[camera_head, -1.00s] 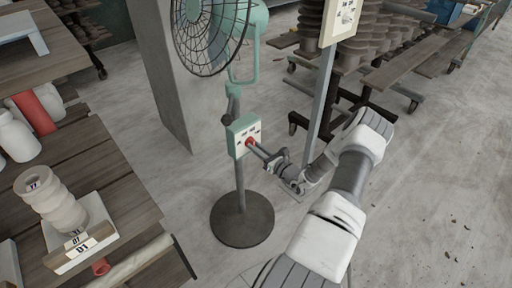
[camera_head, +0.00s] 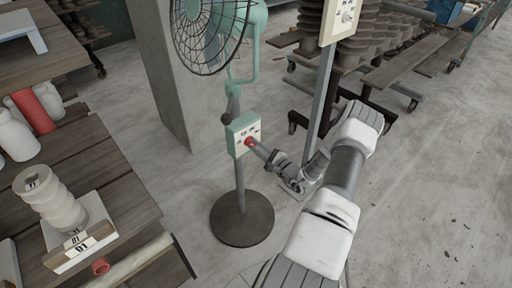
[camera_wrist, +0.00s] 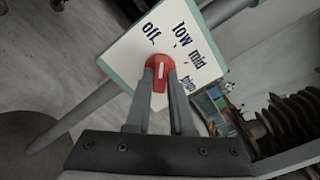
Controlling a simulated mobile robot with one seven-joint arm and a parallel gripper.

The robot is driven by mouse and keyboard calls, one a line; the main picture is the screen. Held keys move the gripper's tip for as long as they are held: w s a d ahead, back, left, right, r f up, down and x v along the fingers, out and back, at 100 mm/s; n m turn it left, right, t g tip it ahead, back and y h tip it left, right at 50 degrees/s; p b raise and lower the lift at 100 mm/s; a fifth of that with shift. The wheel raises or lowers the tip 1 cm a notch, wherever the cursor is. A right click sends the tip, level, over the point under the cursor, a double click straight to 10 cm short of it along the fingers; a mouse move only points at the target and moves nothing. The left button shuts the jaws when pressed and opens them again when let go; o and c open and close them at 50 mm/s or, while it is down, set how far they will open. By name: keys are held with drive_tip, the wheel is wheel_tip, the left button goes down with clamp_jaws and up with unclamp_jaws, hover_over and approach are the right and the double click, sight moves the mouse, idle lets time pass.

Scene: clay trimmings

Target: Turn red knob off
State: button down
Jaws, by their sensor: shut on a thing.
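The red knob (camera_wrist: 159,72) is on the white face of the green control box (camera_wrist: 206,48), with labels off, low, mid and high around it. Its pale mark runs roughly up the wrist view, towards the side between off and low; the exact setting is unclear. My gripper (camera_wrist: 160,85) is shut on the knob, with one finger on each side. In the head view, my gripper (camera_head: 257,147) reaches the knob (camera_head: 249,141) from the right. The control box (camera_head: 240,140) sits on the stand of a green fan (camera_head: 210,35).
The fan's round dark base (camera_head: 242,220) stands on the floor. A wooden table (camera_head: 120,170) with pale clay pieces is at left. A grey post (camera_head: 321,100) with another panel (camera_head: 343,18) rises behind my arm. Floor at right is open.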

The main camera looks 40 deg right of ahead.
drive_tip(key=n, duration=0.3)
drive_tip(key=shift+n, duration=0.5)
drive_tip(key=c, duration=0.8)
unclamp_jaws()
drive_tip(key=s, duration=0.5)
drive_tip(key=s+d+p, duration=0.1)
drive_tip(key=s, duration=1.1)
drive_tip(key=shift+s+d+p, duration=0.15)
drive_tip(key=shift+s+p, duration=0.1)
drive_tip(key=shift+p, duration=0.05)
drive_tip(key=shift+w, duration=0.1)
